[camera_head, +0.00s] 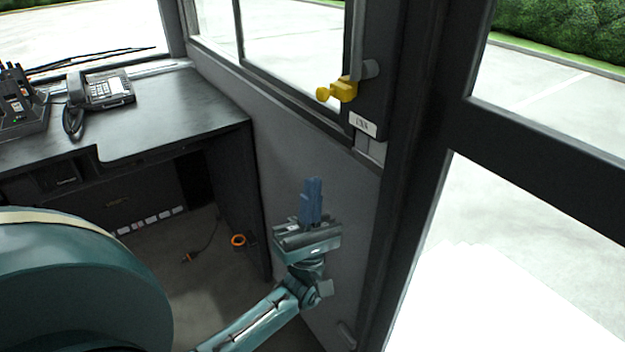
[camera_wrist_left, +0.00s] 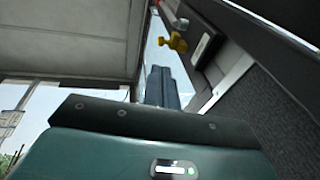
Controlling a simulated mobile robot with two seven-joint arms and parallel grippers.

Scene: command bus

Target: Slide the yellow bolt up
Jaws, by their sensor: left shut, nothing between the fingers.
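The yellow bolt (camera_head: 342,90) sits on the dark post beside the window, with a rounded knob on its left side. It also shows in the left wrist view (camera_wrist_left: 178,42), beyond the fingers. My left gripper (camera_head: 313,183) points up, shut and empty, with its blue fingers together. It is below the bolt and a little to its left in the head view, apart from it. The blue fingers also show in the left wrist view (camera_wrist_left: 161,72). My right gripper is in neither view.
A white label (camera_head: 362,124) is on the post just below the bolt. A grey wall panel (camera_head: 285,150) lies behind my left gripper. A dark desk (camera_head: 170,110) with a telephone (camera_head: 100,90) stands at the left. A dark door frame (camera_head: 425,130) is at the right.

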